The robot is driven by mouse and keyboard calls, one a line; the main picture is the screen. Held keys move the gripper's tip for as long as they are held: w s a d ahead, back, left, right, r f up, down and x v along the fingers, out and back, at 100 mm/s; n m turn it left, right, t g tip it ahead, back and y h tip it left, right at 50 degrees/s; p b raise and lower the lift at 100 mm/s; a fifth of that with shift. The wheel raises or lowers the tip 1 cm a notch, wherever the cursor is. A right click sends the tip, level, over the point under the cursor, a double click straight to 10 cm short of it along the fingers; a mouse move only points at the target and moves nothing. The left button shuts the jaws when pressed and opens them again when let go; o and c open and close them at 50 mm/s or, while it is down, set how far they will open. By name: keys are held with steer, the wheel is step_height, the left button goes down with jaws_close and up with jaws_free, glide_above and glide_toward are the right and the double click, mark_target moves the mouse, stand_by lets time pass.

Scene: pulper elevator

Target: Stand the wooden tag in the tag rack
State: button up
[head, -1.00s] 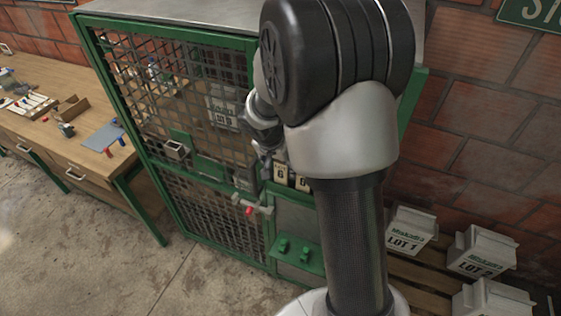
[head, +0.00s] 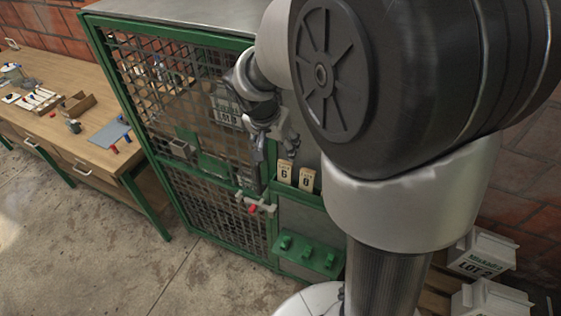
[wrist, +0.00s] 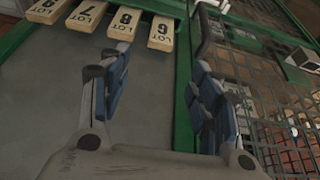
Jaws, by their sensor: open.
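Several pale wooden tags marked LOT show beside the cage door. Two tags (head: 285,172) (head: 307,179) stand side by side in a green-edged holder (head: 310,198), which looks like the tag rack. I cannot tell which is the task's tag. My gripper (head: 273,146) hangs in front of the cage, just above and left of the tags. In the wrist view, my gripper (wrist: 160,88) is open, with nothing visible between its blue-padded fingers.
The green mesh cage door (head: 190,110) has a latch with a red part (head: 252,208). A green bracket (head: 305,257) sticks out below the tags. A wooden bench (head: 85,145) stands left. White lot boxes (head: 480,253) sit at right. Floor in front is clear.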

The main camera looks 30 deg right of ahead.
steer(key=s+a+r+n+y, duration=0.1)
steer(key=s+a+r+n, duration=0.1)
steer(key=s, duration=0.5)
steer(key=s+a+r+n+t+y, duration=0.1)
steer(key=s+a+r+n, duration=0.2)
steer(key=s, duration=0.5)
steer(key=s+a+r+n+y, duration=0.1)
steer(key=s+a+r+n, duration=0.2)
steer(key=s+a+n, duration=0.2)
steer(key=shift+s+a+t, duration=0.2)
steer(key=shift+s+t, duration=0.2)
steer(key=shift+s, duration=0.85)
